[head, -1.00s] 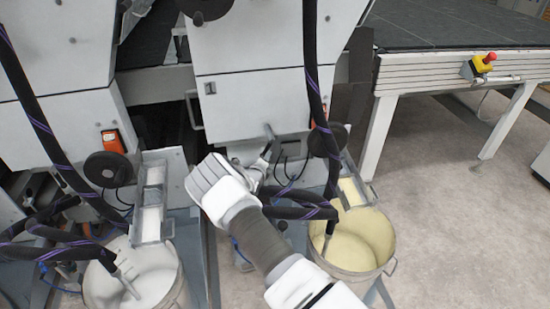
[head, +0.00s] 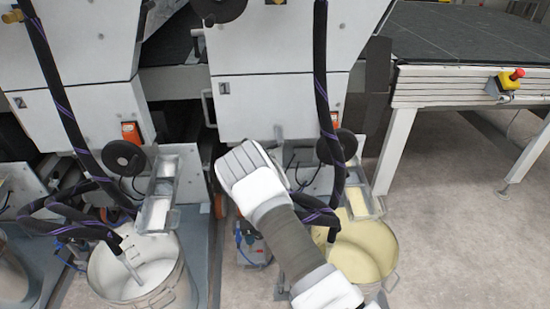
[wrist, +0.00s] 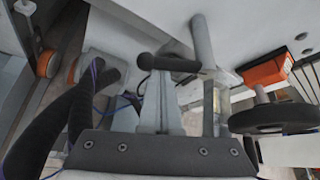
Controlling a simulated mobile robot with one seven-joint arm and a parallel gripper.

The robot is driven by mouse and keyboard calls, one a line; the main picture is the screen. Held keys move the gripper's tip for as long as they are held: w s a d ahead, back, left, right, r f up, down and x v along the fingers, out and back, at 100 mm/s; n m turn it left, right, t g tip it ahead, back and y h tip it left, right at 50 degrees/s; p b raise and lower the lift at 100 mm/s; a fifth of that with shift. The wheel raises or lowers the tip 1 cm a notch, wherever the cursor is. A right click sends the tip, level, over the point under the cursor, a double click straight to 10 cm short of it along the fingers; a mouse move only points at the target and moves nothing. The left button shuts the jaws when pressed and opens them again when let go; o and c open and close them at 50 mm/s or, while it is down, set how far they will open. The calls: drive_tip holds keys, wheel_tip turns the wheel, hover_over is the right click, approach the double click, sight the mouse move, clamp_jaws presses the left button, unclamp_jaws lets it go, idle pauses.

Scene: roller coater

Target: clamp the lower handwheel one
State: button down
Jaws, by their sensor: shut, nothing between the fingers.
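Two black lower handwheels show in the head view, a left one (head: 123,158) and a right one (head: 337,146), each below an orange box on a white machine panel. In the wrist view a black handwheel (wrist: 275,118) is at the right, apart from my gripper (wrist: 160,80). My gripper is shut and empty, its grey fingers pointing toward a black-ended lever (wrist: 168,62). The fingertips look close to the lever; contact cannot be told. In the head view my wrist hides the fingers, left of the right handwheel.
A bucket of white liquid (head: 112,290) stands at lower left and a bucket of yellow liquid (head: 383,235) at lower right. Dark hoses (head: 322,90) hang beside the right handwheel. An orange box (wrist: 265,72) is above the wheel. Open floor (head: 460,240) lies right.

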drive_tip(key=shift+a+r, duration=0.2)
drive_tip(key=shift+r, duration=0.45)
drive_tip(key=shift+f, duration=0.15)
